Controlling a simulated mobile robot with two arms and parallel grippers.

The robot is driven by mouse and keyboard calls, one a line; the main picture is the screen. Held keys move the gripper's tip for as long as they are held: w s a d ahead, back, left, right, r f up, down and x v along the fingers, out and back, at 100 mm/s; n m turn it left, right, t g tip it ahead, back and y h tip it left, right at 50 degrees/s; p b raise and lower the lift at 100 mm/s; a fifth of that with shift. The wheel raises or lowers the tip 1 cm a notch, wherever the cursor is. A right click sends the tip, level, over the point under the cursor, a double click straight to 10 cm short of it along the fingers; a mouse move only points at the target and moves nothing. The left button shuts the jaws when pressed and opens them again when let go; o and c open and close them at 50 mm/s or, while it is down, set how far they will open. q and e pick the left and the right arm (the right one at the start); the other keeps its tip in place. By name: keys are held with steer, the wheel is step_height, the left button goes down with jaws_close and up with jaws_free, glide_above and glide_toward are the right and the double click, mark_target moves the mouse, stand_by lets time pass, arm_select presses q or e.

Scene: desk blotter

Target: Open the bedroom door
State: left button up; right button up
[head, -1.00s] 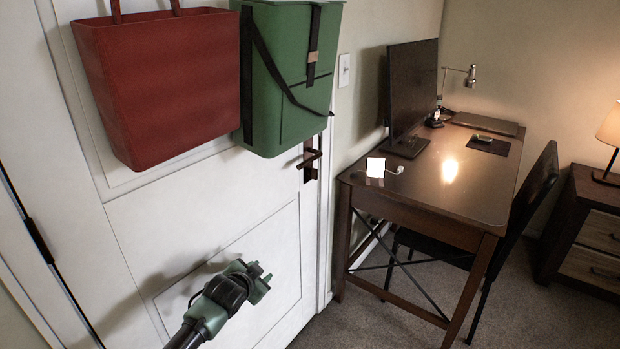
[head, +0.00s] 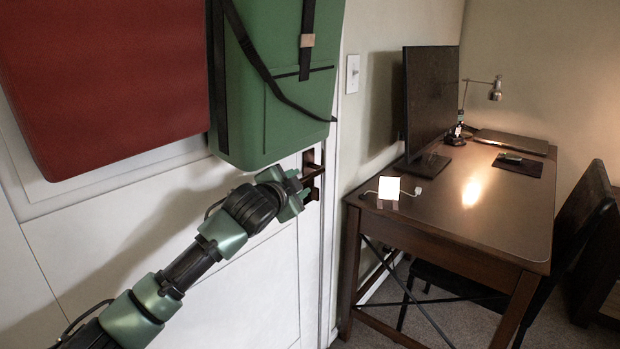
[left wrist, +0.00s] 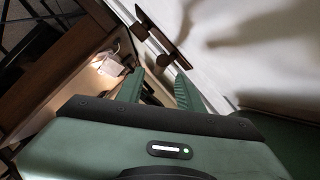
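The white door (head: 255,290) fills the left of the head view and looks closed against its frame. Its dark brown handle (head: 312,158) is near the door's right edge, partly hidden by my left gripper (head: 302,190). In the left wrist view, the dark handle and its plate (left wrist: 163,36) lie beyond the fingertips. The two green fingers of my left gripper (left wrist: 158,78) are apart, with no object clearly held between them. Whether a finger touches the handle cannot be told. My right gripper is not in view.
A red bag (head: 110,80) and a green bag (head: 270,120) hang on the door above my left arm. A wooden desk (head: 440,235) with a monitor (head: 430,95) stands right of the door, close to the handle. A dark chair (head: 580,230) stands beside the desk.

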mark_target(304, 181)
arm_select(q)
steer(key=shift+x, duration=3.35)
jaws_close()
steer(key=shift+f, duration=0.1)
